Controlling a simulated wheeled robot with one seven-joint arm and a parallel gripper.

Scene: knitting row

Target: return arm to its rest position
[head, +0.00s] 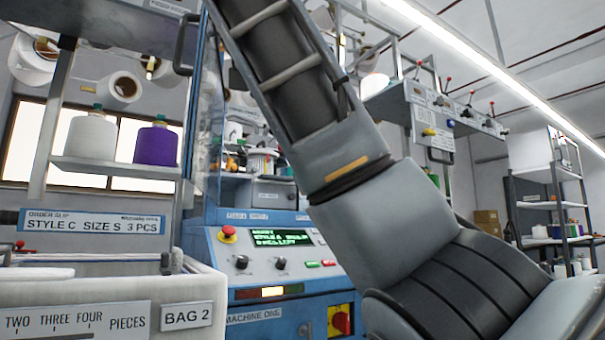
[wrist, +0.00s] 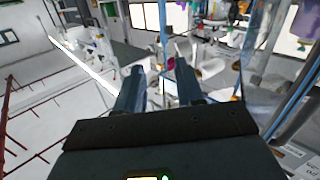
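My arm crosses the head view from the lower right up to the top edge, raised and bent in front of the blue knitting machine (head: 276,262). The end of the arm is beyond the top of the head view. My gripper (wrist: 158,72) shows in the wrist view with its two dark fingers apart. I see only background between the fingers, so it looks empty.
A grey bin labelled BAG 2 (head: 186,316) stands at the lower left. White (head: 91,137) and purple yarn cones (head: 156,145) sit on a shelf above. The machine's panel has a red button (head: 228,234). A storage rack (head: 563,205) stands at the far right.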

